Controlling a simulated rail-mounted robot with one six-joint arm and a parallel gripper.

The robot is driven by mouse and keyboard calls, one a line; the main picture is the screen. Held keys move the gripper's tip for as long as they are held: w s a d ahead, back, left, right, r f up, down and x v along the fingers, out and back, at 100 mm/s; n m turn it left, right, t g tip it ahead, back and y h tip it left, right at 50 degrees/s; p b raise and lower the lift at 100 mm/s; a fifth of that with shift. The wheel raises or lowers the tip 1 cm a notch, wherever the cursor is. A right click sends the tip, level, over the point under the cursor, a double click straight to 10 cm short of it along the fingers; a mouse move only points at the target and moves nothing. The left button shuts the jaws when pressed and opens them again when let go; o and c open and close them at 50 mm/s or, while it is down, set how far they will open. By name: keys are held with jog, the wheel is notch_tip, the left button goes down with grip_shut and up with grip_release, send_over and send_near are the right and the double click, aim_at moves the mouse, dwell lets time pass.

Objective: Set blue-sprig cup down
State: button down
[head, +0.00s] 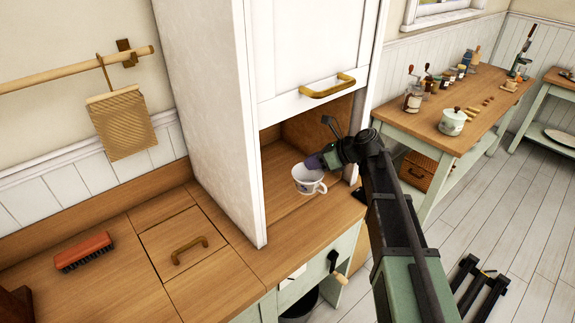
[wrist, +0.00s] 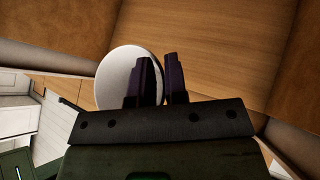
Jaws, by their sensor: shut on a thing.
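The white blue-sprig cup (head: 307,184) is upright in the open niche of the white cabinet, near its front edge, with its handle toward the right. My gripper (head: 315,162) reaches in from the right and is shut on the cup's rim. In the wrist view the cup (wrist: 115,78) shows as a pale round opening, with one dark finger of my gripper (wrist: 160,80) over its inside and the other beyond its edge. I cannot tell whether the cup's base touches the wooden niche floor (head: 280,212) or is slightly above it.
The niche has a side wall (head: 254,150) on the left and a cabinet door (head: 305,45) with a brass handle above. A brush (head: 83,251) and a lidded hatch (head: 188,243) are on the counter at left. A table (head: 440,125) with jars stands at right.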

jog(key=w+a, duration=0.8)
jog(key=f+b, duration=0.7)
jog(key=shift+s+d+f+b, duration=0.15)
jog(key=shift+d+f+b, duration=0.1)
jog(key=shift+f+b, duration=0.05)
jog(key=shift+r+p, duration=0.3)
jog(key=shift+r, duration=0.05)
jog(key=shift+f, duration=0.25)
jog(key=c, duration=1.1)
grip_release()
jog(key=shift+r, duration=0.1)
jog(key=shift+c, duration=0.2)
